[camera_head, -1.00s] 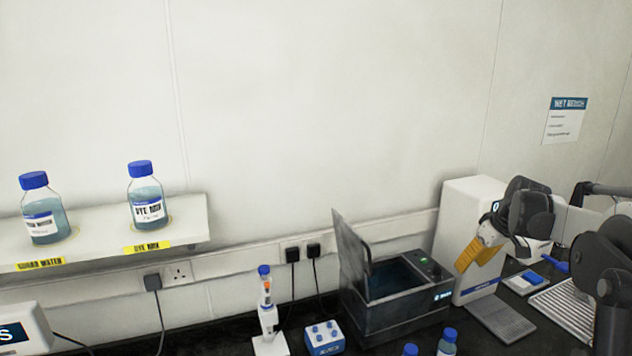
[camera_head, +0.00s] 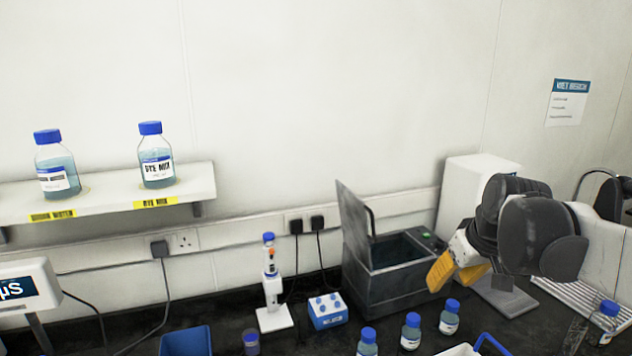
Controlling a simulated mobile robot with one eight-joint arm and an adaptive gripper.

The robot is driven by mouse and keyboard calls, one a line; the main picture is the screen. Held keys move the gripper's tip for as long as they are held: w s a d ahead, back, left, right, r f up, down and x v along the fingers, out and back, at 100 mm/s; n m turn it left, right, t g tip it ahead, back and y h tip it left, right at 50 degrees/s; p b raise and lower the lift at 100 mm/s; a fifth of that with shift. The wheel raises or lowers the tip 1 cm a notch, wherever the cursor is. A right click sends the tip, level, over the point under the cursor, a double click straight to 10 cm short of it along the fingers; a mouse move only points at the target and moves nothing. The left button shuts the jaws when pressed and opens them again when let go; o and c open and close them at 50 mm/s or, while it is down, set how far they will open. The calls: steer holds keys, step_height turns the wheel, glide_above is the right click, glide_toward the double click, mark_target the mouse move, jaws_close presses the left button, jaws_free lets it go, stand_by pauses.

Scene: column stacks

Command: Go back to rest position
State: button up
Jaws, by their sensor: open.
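My gripper (camera_head: 458,270) is at the right of the head view, at the end of my dark arm. Its yellow fingers hang in front of the white instrument and just right of the open grey bath. The fingers look apart, and I see nothing held between them. My wrist and arm links hide part of the white instrument (camera_head: 466,180) behind.
The grey bath (camera_head: 392,290) has its lid raised. A pipette stand (camera_head: 274,318) and blue rack (camera_head: 327,311) are left of the bath. A shelf (camera_head: 205,182) holds two bottles.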

steer(key=s+a+f+m+t+b, duration=0.1)
steer(key=s+a+f+b, duration=0.2)
steer(key=s+f, duration=0.4)
steer(key=s+a+f+m+t+b, duration=0.1)
steer(key=s+a+f+b, duration=0.2)
steer(key=s, duration=0.9)
step_height(320, 180, down, 4)
steer(key=shift+s+a, duration=0.15)
steer(key=shift+a, duration=0.9)
